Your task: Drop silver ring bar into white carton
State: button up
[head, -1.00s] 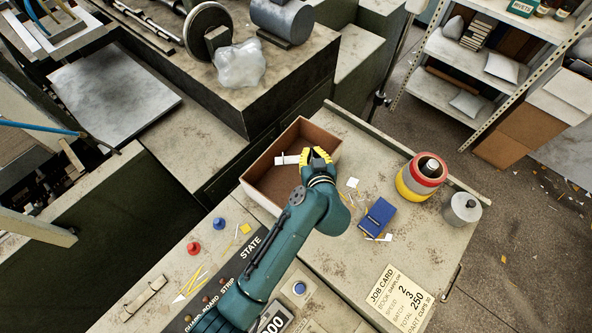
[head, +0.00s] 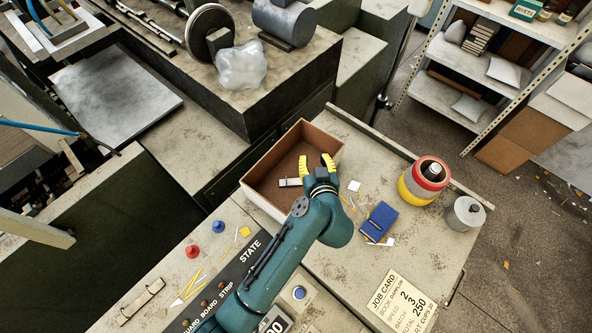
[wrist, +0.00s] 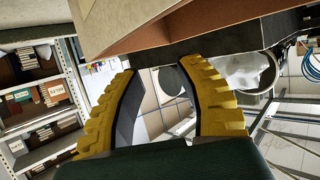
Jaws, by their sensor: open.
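The white carton (head: 261,203) stands open-topped on the bench, with white outer walls and a brown inside. The silver ring bar (head: 289,182) shows as a short pale bar inside the carton, apart from the fingers and left of them. Its ring detail is too small to make out. My gripper (head: 316,164) is over the carton's right side, its yellow fingers spread and empty. In the wrist view the open fingers (wrist: 158,70) have nothing between them, and a carton wall (wrist: 190,25) crosses the top. The bar does not show there.
Right of the carton lie a blue box (head: 379,221), a red and yellow round container (head: 423,180) and a grey lidded pot (head: 464,214). A red knob (head: 193,251) and blue knob (head: 218,226) are at left. A machine block (head: 280,88) rises behind.

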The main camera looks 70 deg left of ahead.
jog(key=v, duration=1)
jog(key=shift+d, duration=0.2)
jog(key=shift+s+r, duration=0.1)
